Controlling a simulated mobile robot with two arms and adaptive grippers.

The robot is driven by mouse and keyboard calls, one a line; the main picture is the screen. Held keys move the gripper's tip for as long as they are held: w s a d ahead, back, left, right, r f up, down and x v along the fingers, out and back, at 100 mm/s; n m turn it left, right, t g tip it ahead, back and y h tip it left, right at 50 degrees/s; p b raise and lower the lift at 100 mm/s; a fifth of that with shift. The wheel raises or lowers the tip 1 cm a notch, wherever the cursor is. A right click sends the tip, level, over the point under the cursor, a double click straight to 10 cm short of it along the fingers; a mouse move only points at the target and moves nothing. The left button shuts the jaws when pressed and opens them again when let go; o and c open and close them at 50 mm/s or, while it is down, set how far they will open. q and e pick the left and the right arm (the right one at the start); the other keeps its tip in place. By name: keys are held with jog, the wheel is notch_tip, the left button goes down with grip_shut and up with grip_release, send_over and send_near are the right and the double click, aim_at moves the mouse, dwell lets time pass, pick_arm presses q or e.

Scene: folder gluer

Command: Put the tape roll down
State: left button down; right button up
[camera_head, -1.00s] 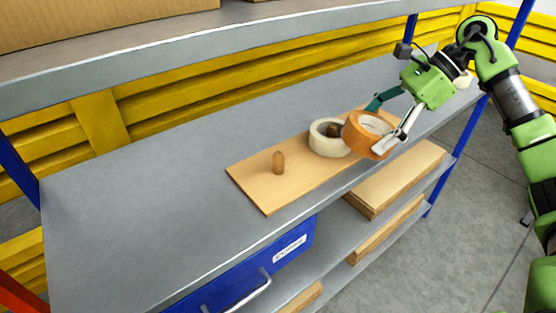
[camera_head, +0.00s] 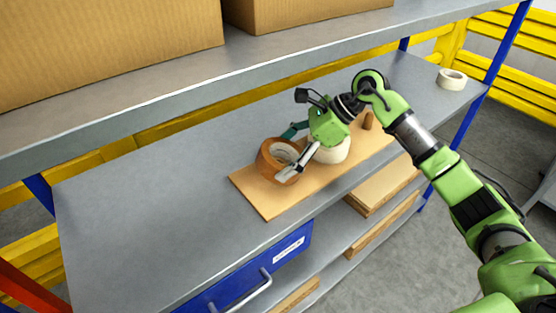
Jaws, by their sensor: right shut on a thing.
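My right gripper (camera_head: 291,154) is shut on the brown tape roll (camera_head: 266,162). The roll is at the left end of the wooden board (camera_head: 265,199), where a peg stood in view before. That peg is hidden now, and I cannot tell whether the roll is around it or above it. A white tape roll (camera_head: 335,153) sits on the middle of the board, partly behind my gripper. A bare wooden peg (camera_head: 367,121) stands at the board's right end. My left gripper is not in view.
The board lies on a grey shelf (camera_head: 150,215) with free room to its left. Another white roll (camera_head: 452,79) lies at the far right. An upper shelf (camera_head: 150,107) with cardboard boxes (camera_head: 110,50) hangs over the back. A blue drawer (camera_head: 250,269) is below.

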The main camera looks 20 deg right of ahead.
aim_at(281, 162)
jog(key=shift+a+f, duration=0.15)
jog(key=shift+f, duration=0.1)
jog(key=h+p, duration=0.1)
jog(key=a+h+p, duration=0.1)
jog(key=p, duration=0.1)
jog(key=g+h+p, duration=0.1)
jog(key=p, duration=0.1)
jog(key=shift+w+a+r, duration=0.25)
jog(key=shift+r, duration=0.05)
notch_tip(281, 162, down, 3)
jog(key=shift+r+h, duration=0.1)
jog(key=shift+h, duration=0.4)
jog(key=shift+d+f, duration=0.25)
jog(key=shift+f, duration=0.2)
jog(key=shift+a, duration=0.1)
jog(key=o, duration=1.1)
jog(key=shift+f, duration=0.1)
jog(key=shift+o, duration=1.2)
